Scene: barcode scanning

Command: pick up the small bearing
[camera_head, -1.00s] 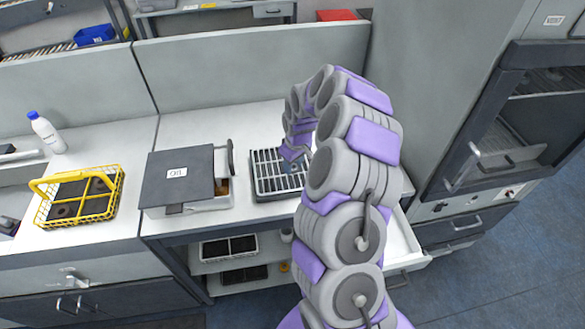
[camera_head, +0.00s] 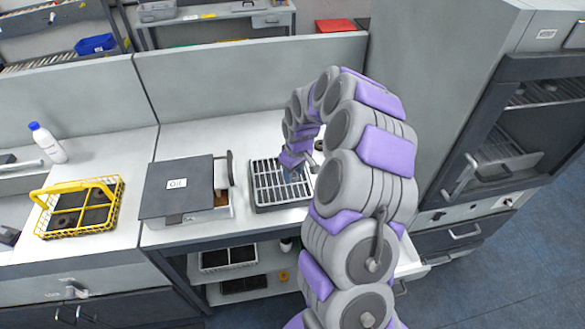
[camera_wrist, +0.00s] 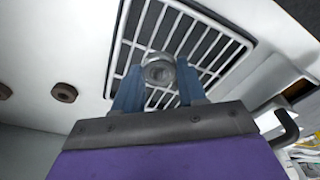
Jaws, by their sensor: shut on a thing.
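The small bearing (camera_wrist: 158,70), a grey metal ring, sits between the blue fingertips of my gripper (camera_wrist: 160,78) in the wrist view. The gripper is shut on it. Behind the bearing is the slatted rack (camera_wrist: 222,72), a pale grate over a dark inside. In the head view my gripper (camera_head: 291,165) is over the rack (camera_head: 256,198) on the white bench. The bearing is too small and hidden to make out there. I cannot tell whether it still touches the rack.
A dark-lidded box (camera_head: 178,187) stands just left of the rack. A yellow wire basket (camera_head: 120,186) and a white bottle (camera_head: 47,143) are farther left. A tall cabinet (camera_head: 432,80) rises at the right. Two brown round pieces (camera_wrist: 64,92) show in the wrist view.

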